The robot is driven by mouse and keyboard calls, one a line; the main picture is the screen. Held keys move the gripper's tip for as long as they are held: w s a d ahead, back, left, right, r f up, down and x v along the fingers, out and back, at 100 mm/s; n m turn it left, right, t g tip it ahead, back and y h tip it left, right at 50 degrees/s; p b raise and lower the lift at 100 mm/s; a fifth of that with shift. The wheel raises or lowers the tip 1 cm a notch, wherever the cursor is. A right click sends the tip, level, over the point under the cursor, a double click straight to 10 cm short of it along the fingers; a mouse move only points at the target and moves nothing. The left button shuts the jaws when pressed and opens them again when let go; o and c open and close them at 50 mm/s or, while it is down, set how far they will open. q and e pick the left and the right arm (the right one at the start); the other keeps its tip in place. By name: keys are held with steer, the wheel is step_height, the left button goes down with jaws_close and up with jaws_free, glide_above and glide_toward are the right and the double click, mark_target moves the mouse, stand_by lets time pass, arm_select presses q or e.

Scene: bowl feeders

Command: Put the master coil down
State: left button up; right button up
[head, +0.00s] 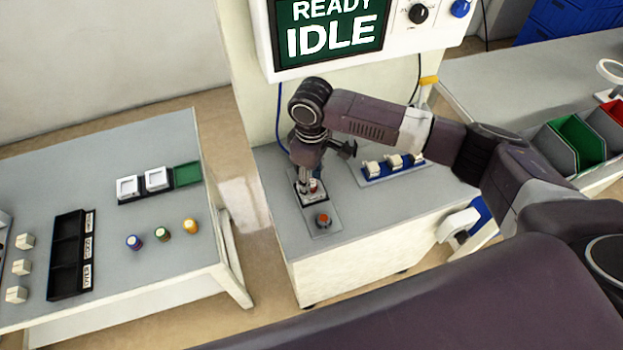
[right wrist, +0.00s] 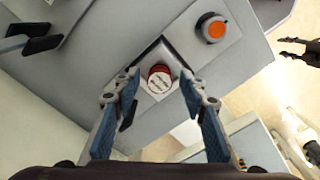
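The master coil (right wrist: 159,78) is a red cylinder with a white, lettered top. It stands in a dark-framed white holder on the grey bench, and a bit of its red side shows in the head view (head: 313,186). My right gripper (right wrist: 159,84) is open, with one blue-padded finger on each side of the coil and a visible gap to both. In the head view the right gripper (head: 308,180) points down over the holder and hides most of it. The head view does not show my left gripper. Dark prongs at the right wrist view's right edge may be it, too small to read.
An orange button (head: 323,221) sits just in front of the holder. A blue rack (head: 391,171) with white pieces lies to its right. The screen (head: 330,30) reads READY IDLE. The left table (head: 150,270) carries a black tray (head: 66,270) and several coloured coils.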

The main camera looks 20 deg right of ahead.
steer(key=shift+r, duration=0.15)
step_height(320, 180, up, 12)
steer(key=b, duration=0.1)
steer(key=shift+b, duration=0.3)
stand_by(0.5)
